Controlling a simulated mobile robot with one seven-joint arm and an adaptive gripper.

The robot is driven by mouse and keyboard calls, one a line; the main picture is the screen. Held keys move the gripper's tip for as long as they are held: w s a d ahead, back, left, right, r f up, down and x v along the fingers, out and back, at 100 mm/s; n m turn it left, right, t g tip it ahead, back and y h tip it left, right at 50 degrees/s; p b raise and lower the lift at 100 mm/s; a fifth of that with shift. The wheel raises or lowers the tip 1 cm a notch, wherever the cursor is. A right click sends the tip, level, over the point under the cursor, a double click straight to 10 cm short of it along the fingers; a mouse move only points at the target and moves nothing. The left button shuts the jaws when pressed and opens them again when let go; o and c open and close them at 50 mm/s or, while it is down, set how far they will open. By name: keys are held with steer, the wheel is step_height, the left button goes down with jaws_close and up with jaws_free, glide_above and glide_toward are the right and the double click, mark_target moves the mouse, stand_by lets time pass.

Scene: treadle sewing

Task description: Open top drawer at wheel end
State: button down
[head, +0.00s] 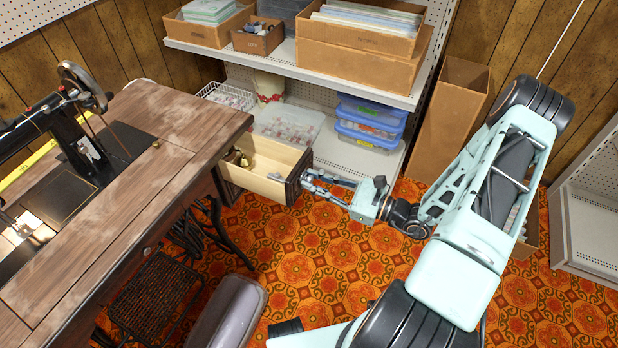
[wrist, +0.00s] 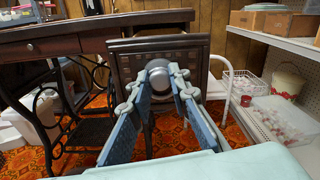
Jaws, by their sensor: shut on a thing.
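The top drawer (head: 263,167) at the wheel end of the sewing table (head: 100,211) is pulled out, with its pale wooden inside and a few small items showing in the head view. Its dark carved front (wrist: 135,65) faces me in the wrist view, with a round knob (wrist: 160,76) at its middle. My gripper (head: 306,182) is at the drawer front. In the wrist view my gripper (wrist: 165,88) has its fingertips on both sides of the knob, shut on it. The fingers partly hide the knob and the lower drawer front.
The sewing machine (head: 70,125) with its handwheel stands on the table top. Shelves (head: 275,62) with cardboard boxes and blue plastic bins (head: 368,128) stand behind the drawer. A grey bench-like object (head: 230,312) is below the table. Patterned floor (head: 320,240) lies clear beside the drawer.

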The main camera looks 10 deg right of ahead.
steer(key=c, duration=1.8)
jaws_free()
steer(key=v, duration=1.2)
